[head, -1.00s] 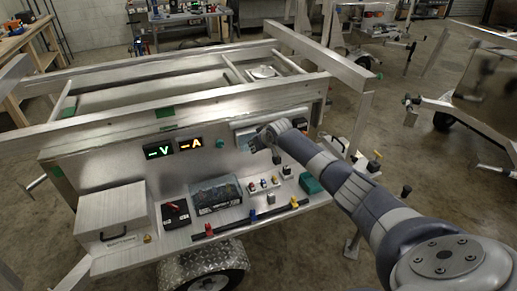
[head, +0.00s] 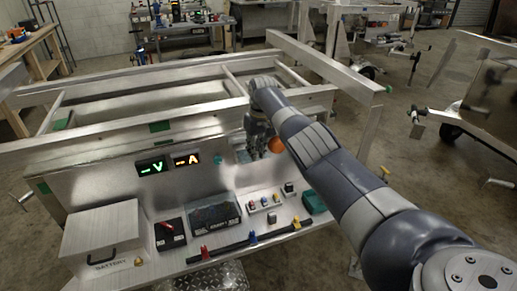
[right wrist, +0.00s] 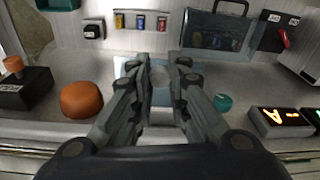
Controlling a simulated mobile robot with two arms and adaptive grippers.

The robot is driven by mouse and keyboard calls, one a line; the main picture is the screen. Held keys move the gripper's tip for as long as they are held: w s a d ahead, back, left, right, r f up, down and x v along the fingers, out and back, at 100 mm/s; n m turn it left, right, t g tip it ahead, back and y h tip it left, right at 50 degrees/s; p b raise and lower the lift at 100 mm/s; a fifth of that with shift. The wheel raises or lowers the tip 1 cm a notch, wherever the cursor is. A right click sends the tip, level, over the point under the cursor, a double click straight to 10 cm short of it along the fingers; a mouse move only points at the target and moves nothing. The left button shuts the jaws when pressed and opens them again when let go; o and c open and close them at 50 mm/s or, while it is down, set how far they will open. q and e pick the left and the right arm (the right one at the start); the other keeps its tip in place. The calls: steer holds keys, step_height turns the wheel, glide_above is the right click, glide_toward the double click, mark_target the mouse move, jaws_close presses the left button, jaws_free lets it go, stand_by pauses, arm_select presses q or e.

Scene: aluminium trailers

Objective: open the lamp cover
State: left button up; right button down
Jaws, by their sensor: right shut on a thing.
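My right gripper (head: 257,147) is at the upright front panel of the trailer, below its top rail. It also shows in the right wrist view (right wrist: 161,70), its two fingers close together on a pale, see-through bluish plate (right wrist: 161,90), which looks like the lamp cover. The fingers and arm hide much of it, so I cannot tell how far it is tilted. An orange dome (head: 276,145), perhaps the lamp, sits uncovered beside the gripper. The dome also shows in the right wrist view (right wrist: 81,100). My left gripper is not in view.
A teal knob (right wrist: 223,102) and lit displays (head: 151,166) are beside the gripper. The shelf (head: 205,256) below carries a battery box (head: 103,238), a clear-lidded case (head: 213,215), small switches and a teal box (head: 314,202). The trailer's top rail (head: 120,128) runs just above.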

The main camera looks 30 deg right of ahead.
stand_by(0.5)
steer(key=c, duration=1.5)
jaws_free()
steer(key=shift+w, duration=0.1)
steer(key=r, duration=0.8)
steer(key=s+r, duration=0.1)
steer(key=r, duration=0.3)
steer(key=shift+d, duration=0.1)
steer(key=shift+f, duration=0.1)
